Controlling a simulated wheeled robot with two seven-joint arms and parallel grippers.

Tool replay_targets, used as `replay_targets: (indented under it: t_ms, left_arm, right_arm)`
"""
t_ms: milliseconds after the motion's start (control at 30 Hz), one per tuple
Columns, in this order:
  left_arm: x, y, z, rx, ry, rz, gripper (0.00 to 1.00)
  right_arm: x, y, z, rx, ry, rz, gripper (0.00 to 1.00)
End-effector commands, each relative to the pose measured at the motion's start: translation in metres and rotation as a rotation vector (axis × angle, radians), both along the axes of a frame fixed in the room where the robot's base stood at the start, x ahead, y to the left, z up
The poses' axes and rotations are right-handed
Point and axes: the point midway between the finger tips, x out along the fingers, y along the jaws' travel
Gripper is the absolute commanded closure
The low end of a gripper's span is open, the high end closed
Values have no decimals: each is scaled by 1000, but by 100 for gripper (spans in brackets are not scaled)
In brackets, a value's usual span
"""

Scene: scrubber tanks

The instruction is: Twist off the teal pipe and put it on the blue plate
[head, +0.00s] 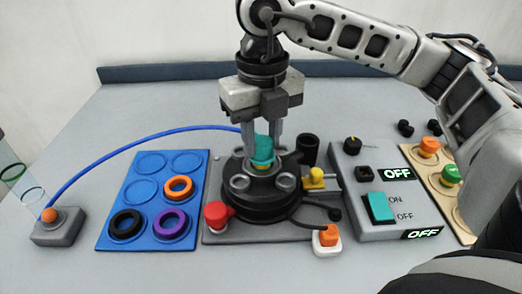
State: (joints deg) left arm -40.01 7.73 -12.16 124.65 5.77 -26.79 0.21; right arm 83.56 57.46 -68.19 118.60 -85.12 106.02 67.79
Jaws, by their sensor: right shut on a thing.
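The teal pipe (263,150) stands upright on top of the round black tank fitting (259,200) in the middle of the table. My right gripper (262,146) points straight down from above and is shut on the teal pipe. A little yellow shows just under the pipe, and the fingers hide part of its sides. The blue plate (146,214) lies flat to the left of the fitting. It has round recesses; an orange ring (179,188), a purple ring (171,224) and a black ring (126,224) sit on it, and several recesses are empty. My left gripper is not in view.
A red knob (217,215), a yellow valve (315,179) and a black cylinder (308,149) surround the fitting. A blue hose (120,147) arcs behind the plate from a grey box (58,227). A control box (382,190) reading OFF stands right.

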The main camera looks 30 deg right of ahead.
Motion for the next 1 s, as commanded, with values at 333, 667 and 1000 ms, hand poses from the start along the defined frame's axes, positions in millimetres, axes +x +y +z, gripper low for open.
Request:
replay_targets:
  t_ms: [333,667,1000]
  left_arm:
    - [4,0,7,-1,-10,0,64]
    - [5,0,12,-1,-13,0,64]
    - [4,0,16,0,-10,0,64]
  right_arm:
    - [0,0,6,0,0,0,100]
    - [0,0,13,0,-1,0,100]
    - [0,0,20,1,-1,0,100]
